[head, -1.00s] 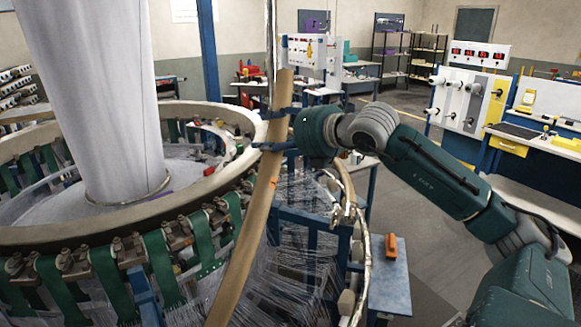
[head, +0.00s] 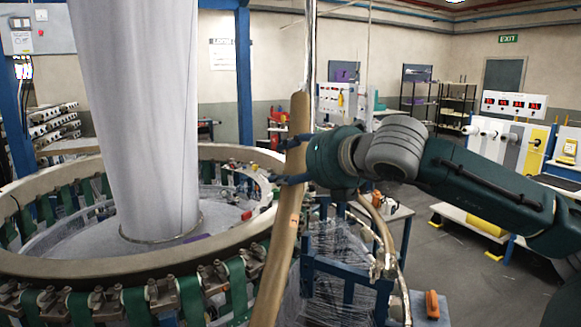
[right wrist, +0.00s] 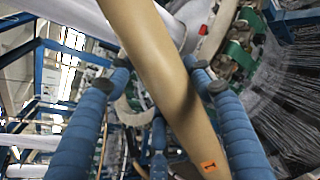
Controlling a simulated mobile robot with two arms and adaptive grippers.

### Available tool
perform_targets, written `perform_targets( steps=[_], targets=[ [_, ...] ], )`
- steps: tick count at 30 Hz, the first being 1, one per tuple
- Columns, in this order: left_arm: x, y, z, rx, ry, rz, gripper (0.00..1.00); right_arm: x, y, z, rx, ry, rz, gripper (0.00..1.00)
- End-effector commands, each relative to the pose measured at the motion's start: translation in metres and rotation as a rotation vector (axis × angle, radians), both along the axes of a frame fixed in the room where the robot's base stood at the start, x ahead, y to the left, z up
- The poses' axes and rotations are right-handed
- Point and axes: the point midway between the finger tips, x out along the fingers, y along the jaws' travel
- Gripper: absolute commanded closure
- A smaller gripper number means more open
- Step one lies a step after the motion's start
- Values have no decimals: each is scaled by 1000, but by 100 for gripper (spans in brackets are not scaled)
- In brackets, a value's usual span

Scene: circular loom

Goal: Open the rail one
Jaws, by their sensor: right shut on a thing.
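The rail marked 1 is a long tan bar (head: 276,245). In the head view it stands steeply tilted in front of the loom ring's right side, its upper end above the ring. My right gripper (head: 288,161) has its blue fingers closed around the rail's upper part. In the right wrist view the rail (right wrist: 150,65) runs diagonally between the blue padded fingers (right wrist: 160,85), with an orange label reading 1 near its lower end. The rail's lower end is cut off by the head view's bottom edge. My left gripper is in neither view.
The circular loom's tan ring (head: 110,262) with green straps fills the left, around a tall white fabric tube (head: 140,110). A blue frame with clear wrap (head: 335,270) and an orange-handled object (head: 432,304) are below my right arm. Floor at right is open.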

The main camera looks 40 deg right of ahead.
Motion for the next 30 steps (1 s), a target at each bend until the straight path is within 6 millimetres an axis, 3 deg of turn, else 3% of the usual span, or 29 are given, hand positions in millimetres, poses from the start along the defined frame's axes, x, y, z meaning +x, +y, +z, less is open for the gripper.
perform_targets(
  steps=[5, 6, 9, 21, 30],
  targets=[
    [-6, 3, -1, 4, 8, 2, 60, 0, 1, -4, 4, 7, 2, 95],
    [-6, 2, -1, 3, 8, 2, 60, 0, 1, -4, 4, 7, 2, 46],
    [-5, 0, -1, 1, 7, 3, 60, 0, 1, -3, 4, 6, 1, 28],
    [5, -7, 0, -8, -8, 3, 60, -4, 0, 3, 5, -3, 0, 28],
    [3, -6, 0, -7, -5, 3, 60, -46, 5, 19, 8, -9, 4, 28]
  ],
)
